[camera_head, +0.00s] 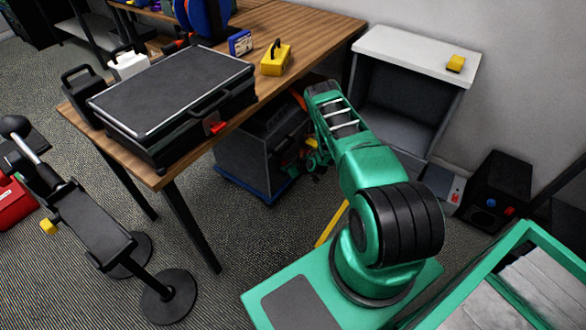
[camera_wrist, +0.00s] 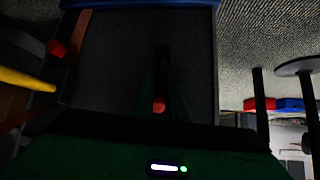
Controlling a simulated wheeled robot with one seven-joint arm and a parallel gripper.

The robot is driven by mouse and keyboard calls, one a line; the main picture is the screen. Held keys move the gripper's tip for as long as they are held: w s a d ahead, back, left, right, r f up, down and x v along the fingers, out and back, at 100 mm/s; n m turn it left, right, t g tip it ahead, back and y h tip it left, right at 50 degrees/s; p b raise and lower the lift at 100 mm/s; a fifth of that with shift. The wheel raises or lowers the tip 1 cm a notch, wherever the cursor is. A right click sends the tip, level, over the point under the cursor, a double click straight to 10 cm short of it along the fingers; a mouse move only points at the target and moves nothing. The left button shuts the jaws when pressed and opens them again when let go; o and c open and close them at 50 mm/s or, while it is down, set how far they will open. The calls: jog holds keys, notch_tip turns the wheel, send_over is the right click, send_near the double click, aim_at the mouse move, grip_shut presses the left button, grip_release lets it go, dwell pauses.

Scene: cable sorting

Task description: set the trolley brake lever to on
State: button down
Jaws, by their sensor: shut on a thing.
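The trolley (camera_head: 243,165) is a grey box on a blue base, standing on the floor under the wooden table. In the wrist view its dark side panel (camera_wrist: 110,60) fills the middle, with a blue edge at the top. My gripper (camera_wrist: 162,85) is low beside the trolley, its fingers dark and close together. It is shut on a slim dark part with a red patch, which appears to be the brake lever (camera_wrist: 159,105). Shadow hides the lever's exact angle and its markings. In the head view my arm and the table hide most of the grip.
The wooden table (camera_head: 305,37) overhangs the trolley, with a black case (camera_head: 170,90) on it. A white-topped open cabinet (camera_head: 405,50) and a black speaker box (camera_head: 497,190) stand to the right. A black stand (camera_head: 90,220) is at the left. Carpet in front is clear.

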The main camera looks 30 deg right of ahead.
jog(key=shift+w+a+r, duration=0.15)
jog(key=shift+w+r, duration=0.35)
jog(key=shift+w, duration=0.2)
jog(key=c, duration=1.6)
grip_release()
jog(key=shift+s+f, duration=0.1)
jog(key=shift+s, duration=0.15)
jog(key=v, duration=1)
jog(key=shift+s+d, duration=0.35)
